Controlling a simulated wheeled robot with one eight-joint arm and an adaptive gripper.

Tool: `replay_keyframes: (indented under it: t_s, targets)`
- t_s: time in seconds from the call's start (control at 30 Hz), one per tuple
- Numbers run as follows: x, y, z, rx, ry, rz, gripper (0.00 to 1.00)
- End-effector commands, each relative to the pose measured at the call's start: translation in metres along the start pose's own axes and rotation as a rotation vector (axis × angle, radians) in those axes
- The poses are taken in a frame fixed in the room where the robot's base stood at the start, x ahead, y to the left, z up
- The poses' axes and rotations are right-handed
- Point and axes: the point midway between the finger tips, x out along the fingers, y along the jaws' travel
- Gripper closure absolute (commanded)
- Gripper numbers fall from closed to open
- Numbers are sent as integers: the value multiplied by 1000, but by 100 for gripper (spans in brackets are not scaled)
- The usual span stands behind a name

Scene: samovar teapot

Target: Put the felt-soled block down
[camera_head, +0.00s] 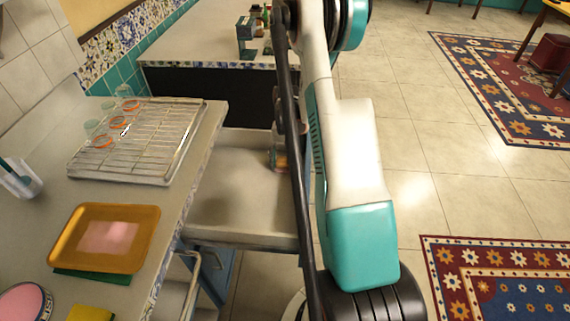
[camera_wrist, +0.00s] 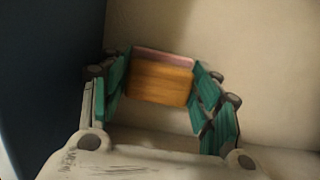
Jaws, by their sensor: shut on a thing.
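The felt-soled block (camera_wrist: 160,84) is orange-brown wood with a pink layer along its far edge. My gripper (camera_wrist: 161,90) is shut on it, with teal fingers on its left and right sides in the wrist view. In the head view, a small part of what looks like the block (camera_head: 280,161) shows beside my arm, over the right side of an open beige drawer (camera_head: 225,200). My arm hides most of the gripper there. I cannot tell whether the block touches the drawer floor.
A wire rack (camera_head: 160,140) with several glasses stands on the left counter. A yellow tray (camera_head: 62,240) with a pink patch lies nearer. The drawer's visible floor is clear left of the block. A dark-fronted counter (camera_head: 200,82) stands behind. Patterned rugs lie on the tiled floor at right.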

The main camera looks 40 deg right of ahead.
Motion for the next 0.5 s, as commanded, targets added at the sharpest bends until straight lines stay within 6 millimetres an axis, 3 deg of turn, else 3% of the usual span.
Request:
replay_keyframes:
  t_s: [0.33,0.37,0.4,0.43,0.5]
  targets:
    - [2,0,0,0,0,0,65]
    - [3,0,0,0,0,0,41]
    - [2,0,0,0,0,0,31]
    - [2,0,0,0,0,0,25]
    - [2,0,0,0,0,0,23]
